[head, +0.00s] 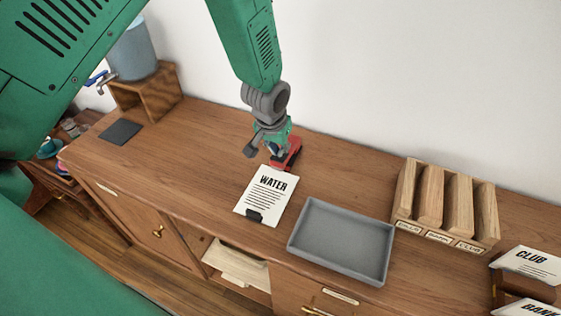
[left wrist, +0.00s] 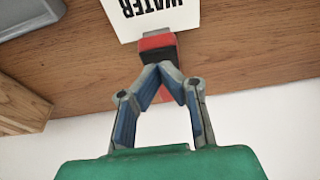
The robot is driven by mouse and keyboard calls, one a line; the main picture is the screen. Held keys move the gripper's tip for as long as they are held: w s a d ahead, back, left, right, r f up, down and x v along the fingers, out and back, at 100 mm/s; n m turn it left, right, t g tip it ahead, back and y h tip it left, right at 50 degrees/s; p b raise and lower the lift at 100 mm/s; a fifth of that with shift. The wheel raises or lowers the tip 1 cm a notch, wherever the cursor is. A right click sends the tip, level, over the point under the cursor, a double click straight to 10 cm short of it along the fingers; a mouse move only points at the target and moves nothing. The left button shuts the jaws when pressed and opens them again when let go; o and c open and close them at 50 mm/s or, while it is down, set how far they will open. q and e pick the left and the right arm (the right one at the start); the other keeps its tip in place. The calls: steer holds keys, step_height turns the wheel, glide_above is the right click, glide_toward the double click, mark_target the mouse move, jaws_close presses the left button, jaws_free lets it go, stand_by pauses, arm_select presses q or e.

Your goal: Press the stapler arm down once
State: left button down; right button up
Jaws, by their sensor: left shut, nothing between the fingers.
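A red and black stapler (head: 290,158) stands on the wooden cabinet top, at the far edge of the WATER paper (head: 265,198). It also shows in the left wrist view (left wrist: 157,42), its red end by the paper and its dark part nearer my fingers. My left gripper (head: 273,154) points down at the stapler and partly hides it. In the wrist view the fingertips (left wrist: 170,68) come together over the stapler's dark part, with nothing between them. I cannot tell whether they touch it or how far down the stapler arm is. My right gripper is not in view.
A grey tray (head: 343,240) lies right of the paper. A wooden slotted sorter (head: 444,203) stands behind it, with CLUB papers (head: 533,262) at far right. The white wall is close behind the stapler.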

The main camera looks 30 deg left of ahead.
arm_select(q)
steer(key=shift+w+f+b, duration=0.15)
steer(key=shift+f+b, duration=0.2)
steer(key=shift+f, duration=0.35)
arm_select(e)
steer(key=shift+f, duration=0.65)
